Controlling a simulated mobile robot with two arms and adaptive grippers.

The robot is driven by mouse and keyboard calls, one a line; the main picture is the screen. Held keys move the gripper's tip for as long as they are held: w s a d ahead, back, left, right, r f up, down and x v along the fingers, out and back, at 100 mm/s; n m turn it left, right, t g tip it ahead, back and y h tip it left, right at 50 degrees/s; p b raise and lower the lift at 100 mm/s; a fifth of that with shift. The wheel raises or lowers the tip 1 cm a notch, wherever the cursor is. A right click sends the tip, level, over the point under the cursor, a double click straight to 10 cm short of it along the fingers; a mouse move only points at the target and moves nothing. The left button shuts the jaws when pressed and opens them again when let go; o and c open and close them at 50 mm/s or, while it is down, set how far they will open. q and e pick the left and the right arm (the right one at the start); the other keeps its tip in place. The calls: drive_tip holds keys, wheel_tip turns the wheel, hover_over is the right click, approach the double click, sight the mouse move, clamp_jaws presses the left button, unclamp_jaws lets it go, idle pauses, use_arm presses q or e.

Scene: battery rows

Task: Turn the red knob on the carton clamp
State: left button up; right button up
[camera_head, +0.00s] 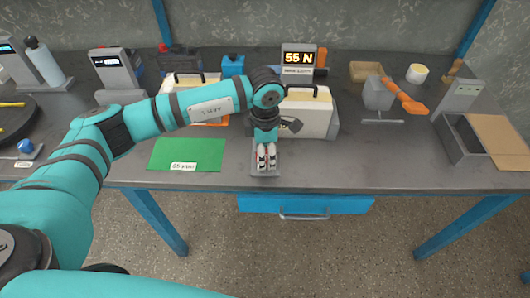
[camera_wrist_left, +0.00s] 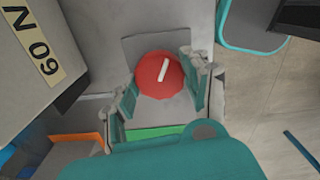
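The carton clamp (camera_head: 305,112) stands near the table's middle, with a display reading 55 N (camera_head: 299,58) behind it. The red knob (camera_wrist_left: 159,75) is round with a white mark, seen from above in the left wrist view. It sits on a grey plate (camera_head: 266,172) at the clamp's front. My left gripper (camera_head: 266,158) points down over it. In the wrist view its fingers (camera_wrist_left: 160,88) stand apart on either side of the knob; whether they touch it, I cannot tell. In the head view the fingers largely hide the knob. My right gripper is not in view.
A green mat (camera_head: 187,155) lies left of the plate. An orange-handled tool (camera_head: 402,95) and an open grey box (camera_head: 461,140) stand to the right. A blue drawer (camera_head: 305,204) is under the front edge.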

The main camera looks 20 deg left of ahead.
use_arm(q)
drive_tip(key=o, duration=0.5)
wheel_tip(320, 180, up, 12)
drive_tip(key=shift+r, duration=0.1)
idle(1.0)
